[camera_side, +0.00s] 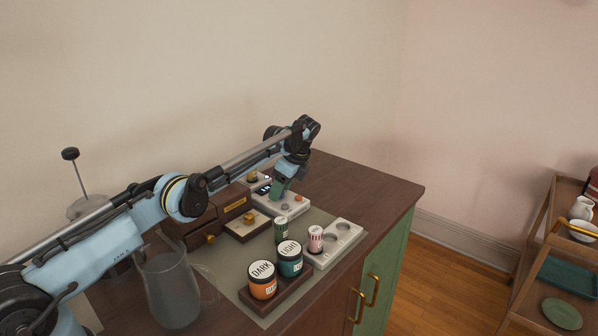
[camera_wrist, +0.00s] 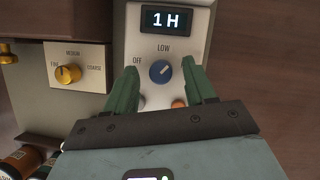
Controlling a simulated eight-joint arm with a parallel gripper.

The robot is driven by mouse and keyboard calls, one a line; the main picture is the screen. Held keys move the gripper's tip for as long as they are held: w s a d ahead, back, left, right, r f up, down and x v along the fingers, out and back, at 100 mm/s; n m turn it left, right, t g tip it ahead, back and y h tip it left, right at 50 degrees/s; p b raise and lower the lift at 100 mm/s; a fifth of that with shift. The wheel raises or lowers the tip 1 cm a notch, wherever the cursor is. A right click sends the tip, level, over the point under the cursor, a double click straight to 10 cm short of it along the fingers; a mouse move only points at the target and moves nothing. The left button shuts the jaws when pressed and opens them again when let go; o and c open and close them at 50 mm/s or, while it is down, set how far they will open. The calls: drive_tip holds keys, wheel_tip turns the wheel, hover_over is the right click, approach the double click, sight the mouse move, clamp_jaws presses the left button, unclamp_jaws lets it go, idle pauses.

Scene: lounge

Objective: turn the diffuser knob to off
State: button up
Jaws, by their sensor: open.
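The diffuser panel (camera_wrist: 188,22) is a pale box with a dark display reading "1 H". Its round blue-grey knob (camera_wrist: 160,71) sits below the display, with "LOW" printed above it and "OFF" to its left. A small pale mark on the knob appears to point up and to the right, away from OFF. My gripper (camera_wrist: 159,66) is open, its two green fingers on either side of the knob with gaps between. In the side view my gripper (camera_side: 276,193) is over the pale panel (camera_side: 296,206) and hides the knob.
A grinder panel (camera_wrist: 88,54) with a yellow knob is left of the diffuser. The cabinet top right of the panel (camera_side: 370,192) is clear.

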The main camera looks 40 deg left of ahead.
drive_tip(key=m+t, duration=0.1)
drive_tip(key=m, duration=0.2)
drive_tip(key=m+t, duration=0.1)
drive_tip(key=m, duration=0.2)
drive_tip(key=shift+s, duration=0.2)
drive_tip(key=s+d+r+n+t+h, duration=0.1)
drive_tip(key=s+d+r+n, duration=0.15)
drive_tip(key=r, duration=0.55)
drive_tip(key=s+d+r+n+t, duration=0.1)
drive_tip(key=s+d+r+n, duration=0.2)
drive_tip(key=r, duration=0.4)
drive_tip(key=s+d+n+t+h, duration=0.1)
drive_tip(key=s+d+n, duration=0.2)
drive_tip(key=s+n, duration=0.3)
drive_tip(key=s+d+f+n+t+h, duration=0.1)
drive_tip(key=s+n, duration=0.5)
drive_tip(key=s, duration=0.7)
drive_tip(key=shift+d+f+t+h, duration=0.25)
drive_tip(key=shift+d+t+h, duration=0.15)
drive_tip(key=shift+d+t, duration=0.45)
drive_tip(key=shift+w+d, duration=0.1)
